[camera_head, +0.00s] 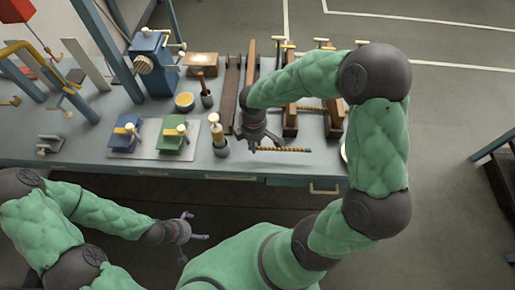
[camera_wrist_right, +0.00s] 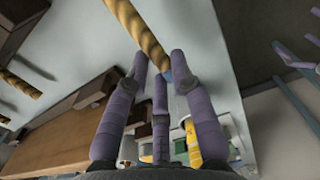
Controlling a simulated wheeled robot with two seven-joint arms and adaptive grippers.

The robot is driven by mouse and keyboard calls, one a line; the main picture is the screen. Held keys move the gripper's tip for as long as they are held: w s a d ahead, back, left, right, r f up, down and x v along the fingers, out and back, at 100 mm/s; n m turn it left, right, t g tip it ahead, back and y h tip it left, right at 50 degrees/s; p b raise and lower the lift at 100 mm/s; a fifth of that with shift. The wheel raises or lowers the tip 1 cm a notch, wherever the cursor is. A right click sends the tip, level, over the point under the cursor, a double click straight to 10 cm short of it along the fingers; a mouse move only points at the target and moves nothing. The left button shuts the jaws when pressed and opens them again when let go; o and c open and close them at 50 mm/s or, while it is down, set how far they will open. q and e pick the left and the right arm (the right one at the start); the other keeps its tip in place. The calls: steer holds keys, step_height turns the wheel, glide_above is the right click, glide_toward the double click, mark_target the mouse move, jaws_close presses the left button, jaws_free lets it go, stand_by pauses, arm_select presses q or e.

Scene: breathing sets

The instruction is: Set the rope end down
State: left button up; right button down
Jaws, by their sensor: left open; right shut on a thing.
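The yellow-brown twisted rope (camera_head: 285,149) lies crosswise near the front edge of the bench in the head view, with a blue tip at its right end. My right gripper (camera_head: 255,143) is shut on its left end. In the right wrist view the rope (camera_wrist_right: 140,35) runs from the top edge down between the fingers (camera_wrist_right: 160,75), with a bit of blue at the grip. Whether the held end touches the bench is unclear. My left gripper (camera_head: 192,230) is open and empty, in front of the bench and below its edge.
The bench (camera_head: 85,150) carries a blue and a green vise (camera_head: 173,138), a bottle-like tool (camera_head: 217,132), a mallet (camera_head: 205,92) and a yellow bowl (camera_head: 184,101). Wooden rails (camera_head: 291,120) with another rope (camera_head: 312,108) stand behind my right gripper.

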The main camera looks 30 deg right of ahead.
steer(key=shift+d+f, duration=0.55)
steer(key=shift+f, duration=0.1)
steer(key=shift+d+f+b, duration=0.1)
steer(key=shift+f+b, duration=0.4)
steer(key=shift+f, duration=1.15)
steer(key=c, duration=1.1)
jaws_free()
steer(key=shift+f, duration=0.1)
steer(key=shift+r, duration=0.25)
step_height(320, 180, up, 12)
steer(key=p, duration=0.2)
steer(key=shift+f+p, duration=0.1)
steer(key=shift+p, duration=0.2)
